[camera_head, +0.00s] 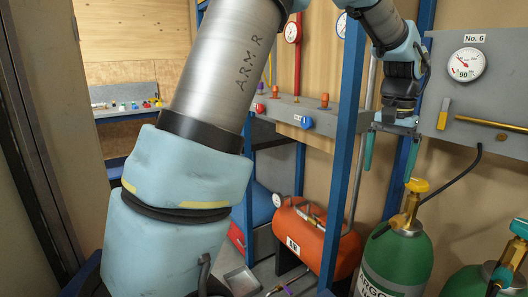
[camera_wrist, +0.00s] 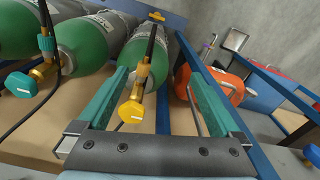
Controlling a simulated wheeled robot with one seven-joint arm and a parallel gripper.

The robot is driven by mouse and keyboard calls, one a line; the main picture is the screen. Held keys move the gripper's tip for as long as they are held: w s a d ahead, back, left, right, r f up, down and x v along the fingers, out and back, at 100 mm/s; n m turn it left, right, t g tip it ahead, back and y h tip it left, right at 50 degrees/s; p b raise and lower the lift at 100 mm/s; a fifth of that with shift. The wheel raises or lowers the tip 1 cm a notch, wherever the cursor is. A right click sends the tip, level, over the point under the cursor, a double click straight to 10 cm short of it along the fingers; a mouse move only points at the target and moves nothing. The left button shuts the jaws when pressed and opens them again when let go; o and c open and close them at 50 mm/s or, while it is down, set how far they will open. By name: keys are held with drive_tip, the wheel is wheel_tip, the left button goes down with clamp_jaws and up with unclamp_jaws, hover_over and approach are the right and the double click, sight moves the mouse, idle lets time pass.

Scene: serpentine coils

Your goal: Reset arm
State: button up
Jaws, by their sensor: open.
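My gripper (camera_head: 389,150) hangs at the upper right of the head view, fingers pointing down, with its two teal-green fingers spread apart. It is empty and stands above and left of the yellow valve of a green gas cylinder (camera_head: 397,262). In the wrist view my gripper's fingers (camera_wrist: 158,100) show at left and right, wide apart. The yellow valve knob (camera_wrist: 131,112) appears between them in the picture, and no contact is visible. My grey and light-blue arm covers much of the head view's left half.
A second green cylinder (camera_head: 470,283) stands at the lower right. A grey panel (camera_head: 498,112) with a gauge is right of my gripper. A blue post (camera_head: 347,150) stands left of it. An orange air tank (camera_head: 315,240) sits low on the rack. A shelf with small items (camera_head: 125,112) is far left.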

drive_tip(key=w+a+f+n, duration=0.2)
drive_tip(key=a, duration=0.7)
drive_tip(key=w+a+f+n, duration=0.1)
drive_tip(key=a+f, duration=0.2)
drive_tip(key=a, duration=0.5)
drive_tip(key=s+a+f+n, duration=0.2)
drive_tip(key=s+a, duration=0.1)
drive_tip(key=a, duration=0.6)
drive_tip(key=s+a+f+n+t, duration=0.1)
drive_tip(key=s+a+f+n, duration=0.1)
drive_tip(key=a, duration=0.7)
drive_tip(key=s+f, duration=0.1)
drive_tip(key=s, duration=0.1)
drive_tip(key=shift+s+a+f+n, duration=0.15)
drive_tip(key=shift+s+f+n, duration=0.15)
drive_tip(key=shift+n, duration=0.1)
